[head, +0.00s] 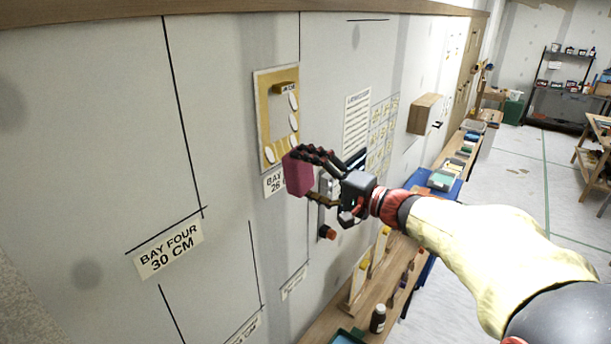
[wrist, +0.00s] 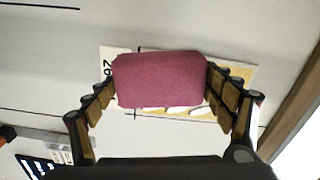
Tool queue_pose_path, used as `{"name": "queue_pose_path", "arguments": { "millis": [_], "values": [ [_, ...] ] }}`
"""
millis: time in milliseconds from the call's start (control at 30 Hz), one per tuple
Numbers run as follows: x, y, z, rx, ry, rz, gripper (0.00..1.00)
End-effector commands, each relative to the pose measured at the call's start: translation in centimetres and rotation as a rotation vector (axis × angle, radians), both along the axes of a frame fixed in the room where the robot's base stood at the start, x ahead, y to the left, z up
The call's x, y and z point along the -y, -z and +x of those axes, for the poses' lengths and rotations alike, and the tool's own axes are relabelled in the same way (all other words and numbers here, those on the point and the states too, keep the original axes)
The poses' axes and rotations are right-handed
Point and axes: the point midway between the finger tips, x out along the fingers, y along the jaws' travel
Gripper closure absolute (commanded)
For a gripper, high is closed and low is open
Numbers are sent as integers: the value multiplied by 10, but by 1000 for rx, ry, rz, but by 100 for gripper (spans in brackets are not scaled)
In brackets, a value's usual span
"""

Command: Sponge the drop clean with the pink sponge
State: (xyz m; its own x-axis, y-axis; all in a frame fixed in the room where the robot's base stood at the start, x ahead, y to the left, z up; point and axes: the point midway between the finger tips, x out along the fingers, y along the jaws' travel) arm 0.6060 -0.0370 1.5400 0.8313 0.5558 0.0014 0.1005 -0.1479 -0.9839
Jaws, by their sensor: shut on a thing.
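My gripper (head: 308,172) is shut on the pink sponge (head: 297,174), held near the wall with the fingers on either side of it. The sponge also shows in the wrist view (wrist: 160,80), a dark pink block between the two fingers of my gripper. It covers part of the yellow board and the "BAY 26" label behind it. Whether the sponge touches the wall I cannot tell. The wall (head: 90,110) carries black drop lines and a "BAY FOUR 30 CM" label (head: 168,250).
A yellow board (head: 262,110) with white ovals hangs above the sponge. A wooden box (head: 424,114) juts from the wall farther right. A wooden shelf (head: 325,325) runs along the wall below, with a dark bottle (head: 377,319) and tools. The left wall area is clear of objects.

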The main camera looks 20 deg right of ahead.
Motion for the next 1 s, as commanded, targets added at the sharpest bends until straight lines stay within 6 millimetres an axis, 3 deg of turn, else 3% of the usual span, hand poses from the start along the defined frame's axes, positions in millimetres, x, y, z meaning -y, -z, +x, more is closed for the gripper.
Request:
{"name": "queue_pose_path", "arguments": {
  "millis": [400, 1000],
  "values": [
    [0, 4, 0, 3, 1, -1, 44],
    [-34, 2, 50, 1, 0, -2, 44]
  ]
}}
